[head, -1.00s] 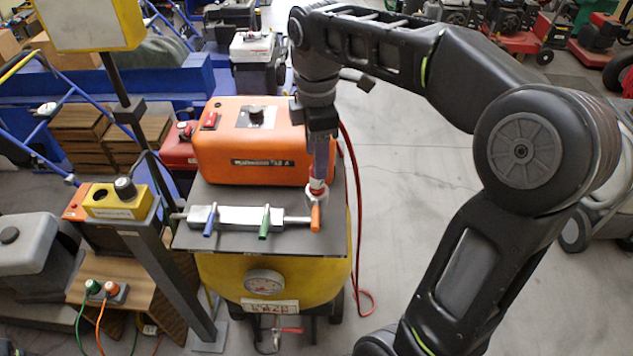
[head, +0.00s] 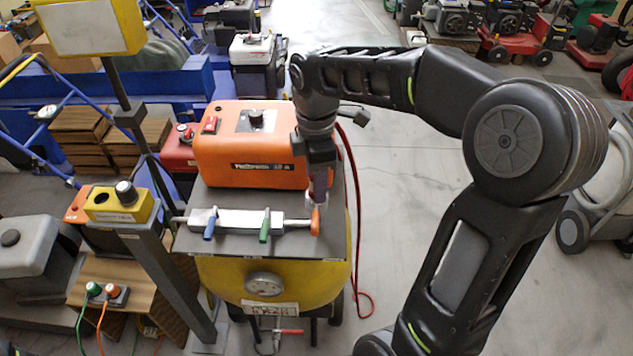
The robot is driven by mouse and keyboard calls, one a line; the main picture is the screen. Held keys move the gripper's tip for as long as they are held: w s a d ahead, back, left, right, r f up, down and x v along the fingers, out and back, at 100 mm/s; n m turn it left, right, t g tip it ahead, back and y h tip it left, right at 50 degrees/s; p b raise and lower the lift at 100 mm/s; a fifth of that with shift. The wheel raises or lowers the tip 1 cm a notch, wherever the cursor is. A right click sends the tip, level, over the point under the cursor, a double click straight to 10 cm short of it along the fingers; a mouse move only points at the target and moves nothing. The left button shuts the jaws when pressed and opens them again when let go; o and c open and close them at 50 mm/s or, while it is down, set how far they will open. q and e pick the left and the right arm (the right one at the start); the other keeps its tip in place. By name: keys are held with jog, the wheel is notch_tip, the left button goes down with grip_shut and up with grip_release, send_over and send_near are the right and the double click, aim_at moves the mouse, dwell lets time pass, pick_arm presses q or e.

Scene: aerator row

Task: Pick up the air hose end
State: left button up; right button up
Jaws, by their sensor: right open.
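A red air hose (head: 352,190) comes from behind the orange compressor housing (head: 250,165), runs down the right side of the machine and curls on the floor. I cannot make out its end fitting for sure. My right gripper (head: 317,197) is open and points down at the right end of the silver valve manifold (head: 237,220), close by the orange lever (head: 315,221). I cannot tell whether it touches the lever. The fingertips are small and partly hidden by the wrist. My left gripper is not in view.
The manifold also has a blue lever (head: 209,226) and a green lever (head: 264,228). A yellow tank (head: 225,275) with a gauge (head: 264,284) is below. A post with a yellow switch box (head: 117,205) stands at left. The floor right of the machine is open.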

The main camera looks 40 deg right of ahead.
dwell(0.4)
grip_shut()
dwell(0.4)
